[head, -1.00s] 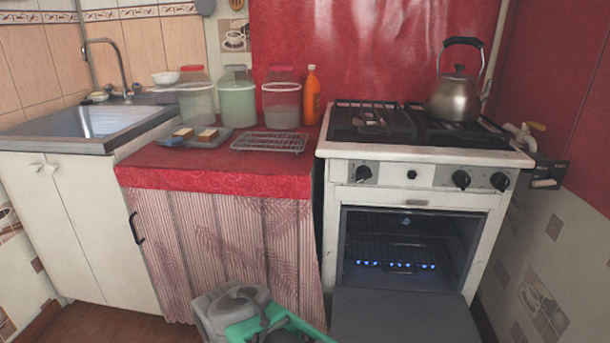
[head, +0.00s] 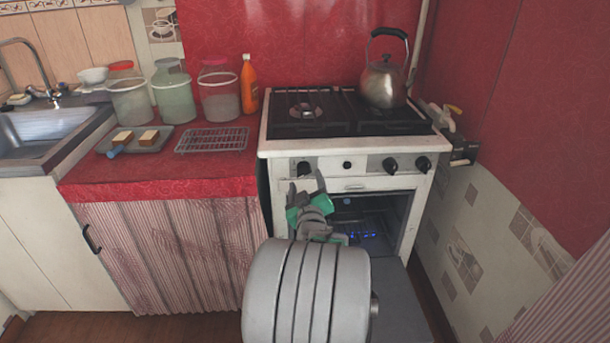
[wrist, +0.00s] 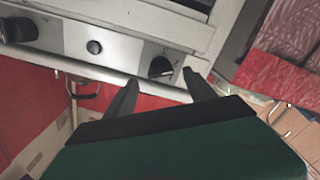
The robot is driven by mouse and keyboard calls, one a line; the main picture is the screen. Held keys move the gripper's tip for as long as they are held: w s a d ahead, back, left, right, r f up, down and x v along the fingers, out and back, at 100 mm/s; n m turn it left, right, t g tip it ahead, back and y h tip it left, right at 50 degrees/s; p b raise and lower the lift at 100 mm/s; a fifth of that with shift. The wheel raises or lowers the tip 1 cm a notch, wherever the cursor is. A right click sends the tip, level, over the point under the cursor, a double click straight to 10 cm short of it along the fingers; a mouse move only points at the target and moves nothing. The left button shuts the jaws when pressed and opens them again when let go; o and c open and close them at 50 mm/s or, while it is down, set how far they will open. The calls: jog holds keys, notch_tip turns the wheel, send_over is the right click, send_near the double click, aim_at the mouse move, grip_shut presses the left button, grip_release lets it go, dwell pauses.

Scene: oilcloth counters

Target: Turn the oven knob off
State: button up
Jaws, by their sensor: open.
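The white stove's front panel (head: 370,165) carries three dark knobs and a small black button. The leftmost knob (head: 304,168) is just beyond my gripper (head: 307,184), whose open fingers point up toward it. In the wrist view, this knob (wrist: 160,67) sits ahead of my gripper (wrist: 160,88), roughly between the fingertips and apparently apart from them. Its pointer angle is hard to read. Two other knobs (head: 390,165) (head: 423,163) sit at the panel's right. Blue flames (head: 362,235) burn inside the open oven (head: 385,208), partly hidden by my arm.
The lowered oven door (head: 400,300) juts out below. A kettle (head: 383,85) stands on the right rear of the hob. The red counter (head: 150,180) at left holds a wire rack (head: 212,140), jars and an orange bottle (head: 249,85). A red wall closes the right side.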

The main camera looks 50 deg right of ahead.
aim_at(305, 175)
jog(key=x, duration=0.3)
jog(key=shift+w, duration=0.1)
jog(key=shift+c, duration=0.4)
jog(key=c, duration=1.3)
